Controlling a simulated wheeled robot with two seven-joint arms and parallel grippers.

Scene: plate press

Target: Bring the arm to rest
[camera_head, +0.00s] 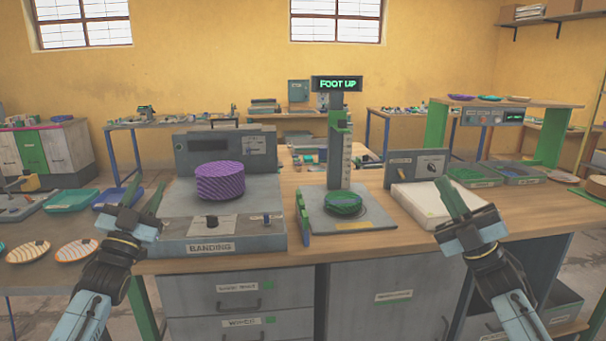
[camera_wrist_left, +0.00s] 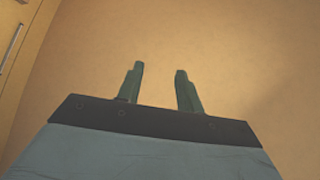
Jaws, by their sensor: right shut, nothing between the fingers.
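My left gripper (camera_head: 143,196) is raised at the left, in front of the banding machine's (camera_head: 265,212) left side. Its two green fingers stand apart with nothing between them; the left wrist view shows the same gap between the fingertips (camera_wrist_left: 160,74) against a plain tan wall. My right gripper (camera_head: 448,186) is raised at the right, in front of the white pad (camera_head: 415,203). Its green fingers are together and hold nothing. Both grippers point up and away from me, and neither appears to hold any object.
A purple ribbed stack (camera_head: 220,182) sits on the banding machine. Green trays (camera_head: 475,174) stand at the right. Striped plates (camera_head: 77,249) lie at the left.

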